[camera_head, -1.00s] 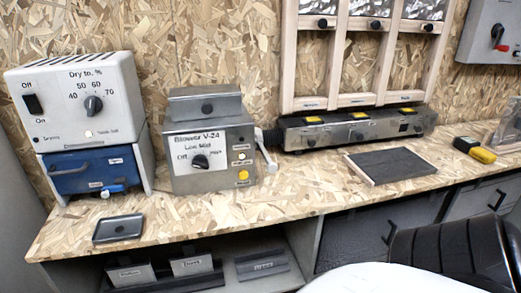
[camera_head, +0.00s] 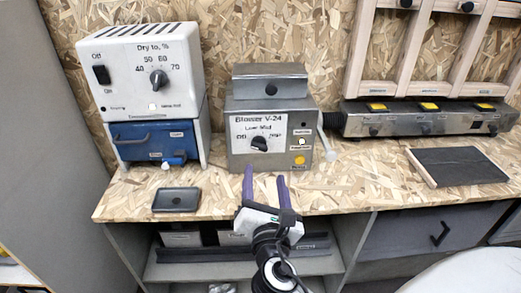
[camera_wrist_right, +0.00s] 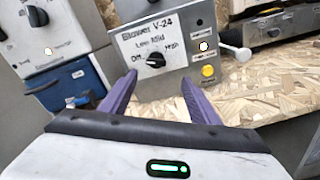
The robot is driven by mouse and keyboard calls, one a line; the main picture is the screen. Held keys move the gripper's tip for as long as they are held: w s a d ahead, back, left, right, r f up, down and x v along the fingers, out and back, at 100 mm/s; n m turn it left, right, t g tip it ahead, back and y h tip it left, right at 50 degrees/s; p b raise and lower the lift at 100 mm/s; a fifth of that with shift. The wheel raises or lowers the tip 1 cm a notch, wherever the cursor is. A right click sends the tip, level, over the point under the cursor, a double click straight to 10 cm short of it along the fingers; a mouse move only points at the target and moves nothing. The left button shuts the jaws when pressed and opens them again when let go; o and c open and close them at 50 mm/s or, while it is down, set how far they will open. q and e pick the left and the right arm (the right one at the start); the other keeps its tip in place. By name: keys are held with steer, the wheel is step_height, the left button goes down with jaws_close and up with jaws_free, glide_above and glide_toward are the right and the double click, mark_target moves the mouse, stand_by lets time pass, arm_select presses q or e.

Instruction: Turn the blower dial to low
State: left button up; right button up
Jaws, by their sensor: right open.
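The blower box (camera_head: 240,160), a grey metal unit labelled Blower V-24, stands on the bench. Its black dial (camera_head: 259,143) is on the front panel among Off, Low, Mid and High marks. The dial also shows in the right wrist view (camera_wrist_right: 155,59); its pointer seems turned left toward Off, but it is small. My right gripper (camera_head: 265,176) has two purple fingers, open and empty, in front of and below the dial, not touching it. In the right wrist view the fingers (camera_wrist_right: 160,80) spread on either side below the dial. My left gripper is not in view.
A white dryer unit (camera_head: 130,85) with its own dial sits over a blue drawer (camera_head: 143,143) at left. A small dark tray (camera_head: 177,199) lies on the bench. A lever with a white end (camera_head: 328,148) sticks out right of the blower. A dark board (camera_head: 460,167) lies right.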

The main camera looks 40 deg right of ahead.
mark_target(260, 148)
steer(key=shift+n, duration=0.4)
steer(key=x, duration=1)
steer(key=shift+w+a+r+p, duration=0.1)
steer(key=shift+w+r+p, duration=0.25)
steer(key=shift+p, duration=0.05)
steer(key=shift+c, duration=0.4)
steer(key=c, duration=1)
